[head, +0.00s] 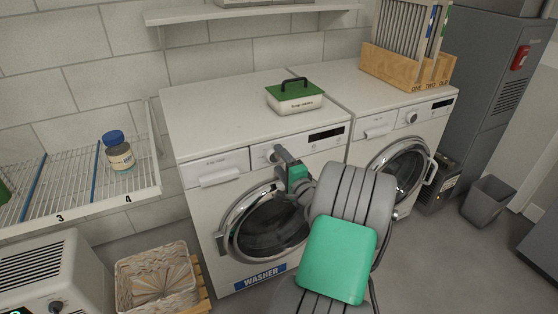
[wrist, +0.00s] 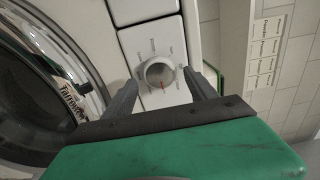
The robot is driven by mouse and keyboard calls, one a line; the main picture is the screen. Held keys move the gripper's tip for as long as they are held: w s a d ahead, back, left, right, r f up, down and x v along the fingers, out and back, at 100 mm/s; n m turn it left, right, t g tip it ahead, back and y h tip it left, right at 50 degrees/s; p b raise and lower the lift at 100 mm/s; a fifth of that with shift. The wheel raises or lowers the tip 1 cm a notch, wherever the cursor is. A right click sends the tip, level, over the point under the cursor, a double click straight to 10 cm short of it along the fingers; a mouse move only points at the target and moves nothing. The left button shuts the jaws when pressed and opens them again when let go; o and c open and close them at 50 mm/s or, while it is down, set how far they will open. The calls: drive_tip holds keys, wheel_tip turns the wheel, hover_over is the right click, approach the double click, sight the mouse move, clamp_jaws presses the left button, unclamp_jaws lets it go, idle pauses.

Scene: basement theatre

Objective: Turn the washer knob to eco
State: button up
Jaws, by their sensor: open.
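The washer (head: 200,120) is the left white machine, with a blue WASHER label below its round door. Its round knob (head: 269,154) is on the front panel, partly hidden by my gripper (head: 279,153). In the wrist view the knob (wrist: 160,72) is pale, with a red mark at its lower edge and printed ticks around it. My gripper (wrist: 160,80) is open, one finger on each side of the knob in the picture. I cannot tell whether either finger touches it. The tick labels are too small to read.
A second white machine (head: 380,97) stands to the right. A green-lidded box (head: 295,98) sits on the washer top, and a wooden rack (head: 405,68) on the other machine. A wire shelf (head: 75,180) holds a jar (head: 120,155).

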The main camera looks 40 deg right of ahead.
drive_tip(key=v, duration=0.6)
drive_tip(key=shift+s+a, duration=0.15)
drive_tip(key=shift+s, duration=0.2)
drive_tip(key=w+a+r+n+g+y+p, duration=0.2)
drive_tip(key=a+n+y+p, duration=0.15)
drive_tip(key=a, duration=0.45)
drive_tip(key=w+a+r+n+g+y+p, duration=0.25)
drive_tip(key=a+n+p, duration=0.2)
drive_tip(key=a, duration=0.35)
drive_tip(key=w+a+r+n+g+y+p, duration=0.2)
drive_tip(key=a+r+n+p, duration=0.1)
drive_tip(key=a+n, duration=0.3)
drive_tip(key=s+a+r+n+g+h+p, duration=0.1)
drive_tip(key=s+a+r+n+g+p, duration=0.2)
drive_tip(key=s, duration=0.5)
drive_tip(key=s+a+r+n+g+h+p, duration=0.2)
drive_tip(key=s+a+r+n+g+p, duration=0.2)
drive_tip(key=s+a+r+p, duration=0.2)
drive_tip(key=s+a+r, duration=0.2)
drive_tip(key=a, duration=0.1)
drive_tip(key=shift+s+a+r+g+p, duration=0.15)
drive_tip(key=shift+s+r+g+p, duration=0.1)
drive_tip(key=shift+r+g+p, duration=0.1)
